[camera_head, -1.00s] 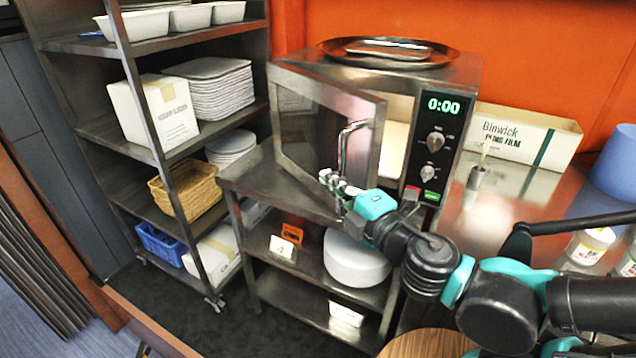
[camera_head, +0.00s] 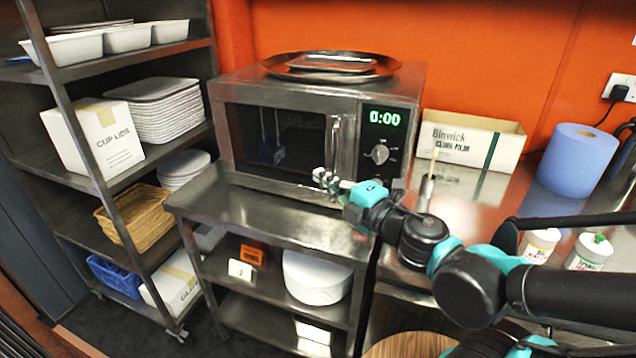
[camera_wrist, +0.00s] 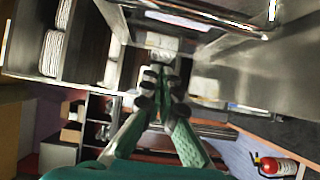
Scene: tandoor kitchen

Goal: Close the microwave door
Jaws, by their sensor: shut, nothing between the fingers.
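The microwave (camera_head: 310,125) stands on the steel shelf unit, with a lit display reading 0:00. Its dark-windowed door (camera_head: 280,140) lies against the front of the body and looks closed; whether it is fully latched I cannot tell. The vertical door handle (camera_head: 336,148) is at the door's right edge. My gripper (camera_head: 320,176) is just in front of the door, near the lower end of the handle. Whether it touches the door is unclear. In the wrist view my gripper (camera_wrist: 163,75) has its fingers together with nothing between them.
A round metal tray (camera_head: 330,68) lies on the microwave. A box of cling film (camera_head: 465,140) and a blue paper roll (camera_head: 578,160) stand on the right counter. A rack (camera_head: 75,165) with plates and boxes stands at left. Bare steel surface lies below the door.

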